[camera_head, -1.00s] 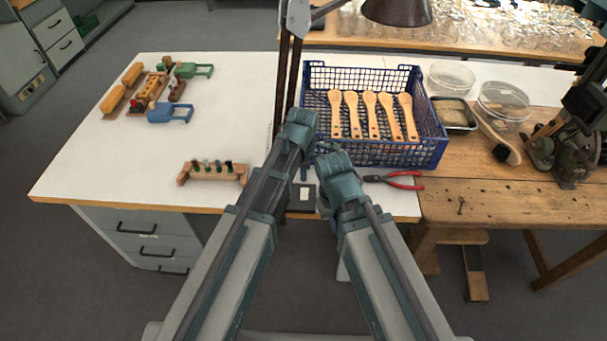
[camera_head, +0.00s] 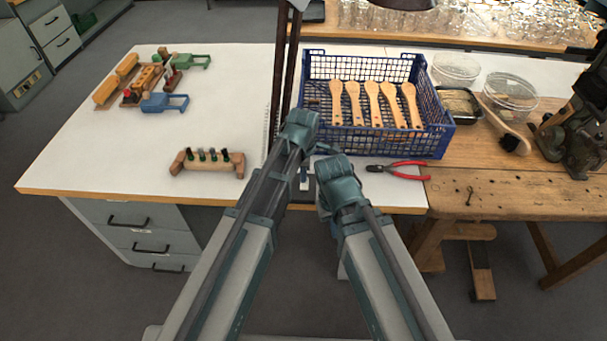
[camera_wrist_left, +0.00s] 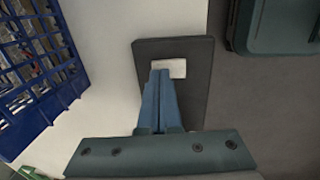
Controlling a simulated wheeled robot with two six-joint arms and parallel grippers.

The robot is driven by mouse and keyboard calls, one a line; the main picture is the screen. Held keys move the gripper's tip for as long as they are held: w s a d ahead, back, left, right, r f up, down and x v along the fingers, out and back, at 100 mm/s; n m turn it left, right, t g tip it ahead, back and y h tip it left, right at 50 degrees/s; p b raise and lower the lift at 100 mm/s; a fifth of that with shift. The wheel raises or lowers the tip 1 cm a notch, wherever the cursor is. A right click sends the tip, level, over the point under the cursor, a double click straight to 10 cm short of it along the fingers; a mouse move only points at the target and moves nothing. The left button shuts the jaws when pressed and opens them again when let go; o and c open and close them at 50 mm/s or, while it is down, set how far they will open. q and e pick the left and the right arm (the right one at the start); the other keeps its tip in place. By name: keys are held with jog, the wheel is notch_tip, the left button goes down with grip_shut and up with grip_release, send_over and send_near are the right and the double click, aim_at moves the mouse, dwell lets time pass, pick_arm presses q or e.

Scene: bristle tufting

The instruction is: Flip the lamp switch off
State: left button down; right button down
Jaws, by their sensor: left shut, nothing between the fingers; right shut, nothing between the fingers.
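The lamp's dark base plate (camera_wrist_left: 190,100) lies on the white table near its front edge, with a pale rocker switch (camera_wrist_left: 175,67) set in it. In the left wrist view, my left gripper's shut blue fingers (camera_wrist_left: 160,73) overlap the switch's lower left part; I cannot tell whether they touch it. In the head view my left gripper (camera_head: 304,176) points down over the base. My right gripper (camera_head: 326,207) is beside it to the right, its fingertips mostly hidden. The lamp's dark post (camera_head: 285,70) rises behind, and its shade (camera_head: 402,4) is cut off at the top.
A blue crate (camera_head: 440,140) with several wooden brush handles stands behind the grippers. Red-handled pliers (camera_head: 408,164) lie right of my right gripper. A wooden block with bristle tufts (camera_head: 208,172) is on the left. The white table's left middle (camera_head: 100,150) is clear.

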pick_arm(q)
jog(key=shift+f, duration=0.1)
jog(key=shift+s, duration=0.2)
jog(key=shift+s, duration=0.65)
jog(key=shift+w+r+p, duration=0.1)
jog(key=shift+r+p, duration=0.1)
jog(key=shift+p, duration=0.15)
